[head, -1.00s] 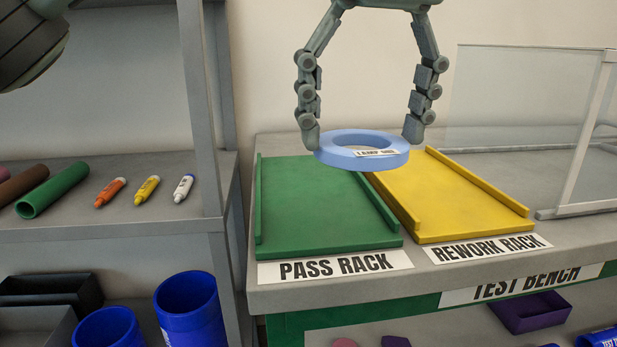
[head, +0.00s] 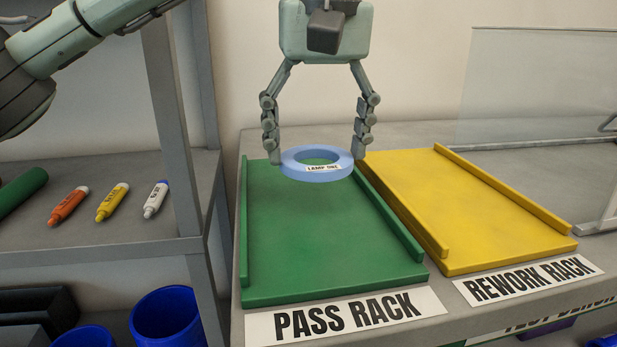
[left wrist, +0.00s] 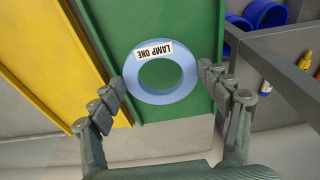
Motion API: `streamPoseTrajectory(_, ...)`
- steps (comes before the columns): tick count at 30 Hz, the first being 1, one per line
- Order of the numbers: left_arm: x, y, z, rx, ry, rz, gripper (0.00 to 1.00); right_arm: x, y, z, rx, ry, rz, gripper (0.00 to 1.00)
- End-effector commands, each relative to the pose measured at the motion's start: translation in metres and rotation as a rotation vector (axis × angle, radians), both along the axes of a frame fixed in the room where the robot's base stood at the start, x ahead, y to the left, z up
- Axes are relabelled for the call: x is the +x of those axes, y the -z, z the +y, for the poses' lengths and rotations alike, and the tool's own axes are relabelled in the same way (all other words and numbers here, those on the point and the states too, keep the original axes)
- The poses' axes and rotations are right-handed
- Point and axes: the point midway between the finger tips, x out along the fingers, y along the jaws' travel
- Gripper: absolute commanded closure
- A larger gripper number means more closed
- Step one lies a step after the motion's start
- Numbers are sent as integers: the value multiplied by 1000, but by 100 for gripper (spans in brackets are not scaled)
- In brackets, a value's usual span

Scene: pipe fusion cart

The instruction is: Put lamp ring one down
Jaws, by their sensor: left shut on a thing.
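Lamp ring one (head: 317,172) is a light blue ring with a white "LAMP ONE" label. My left gripper (head: 316,158) is shut on it, with one finger at each side of its outer rim. The ring is level over the far end of the green pass rack (head: 325,245); I cannot tell whether it touches the rack. In the left wrist view the ring (left wrist: 160,92) lies between the two fingertips with the green surface behind it. My right gripper is not in view.
The yellow rework rack (head: 470,215) lies right of the pass rack, with a raised rim between them. A grey shelf (head: 95,225) with several markers stands left. A clear panel (head: 540,85) stands at the back right. The front of the pass rack is bare.

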Motion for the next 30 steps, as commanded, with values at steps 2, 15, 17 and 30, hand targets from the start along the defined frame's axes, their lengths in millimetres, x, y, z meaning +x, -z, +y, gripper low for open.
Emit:
streamPoseTrajectory(2, 10, 6, 6, -2, -1, 1, 56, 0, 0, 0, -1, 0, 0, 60)
streamPoseTrajectory(15, 19, 48, 12, 0, 1, 1, 56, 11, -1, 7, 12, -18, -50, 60)
streamPoseTrajectory(17, 19, 53, 11, -2, 2, 0, 56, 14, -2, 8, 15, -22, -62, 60)
streamPoseTrajectory(30, 19, 55, 11, -2, 1, 0, 18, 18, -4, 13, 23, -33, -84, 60)
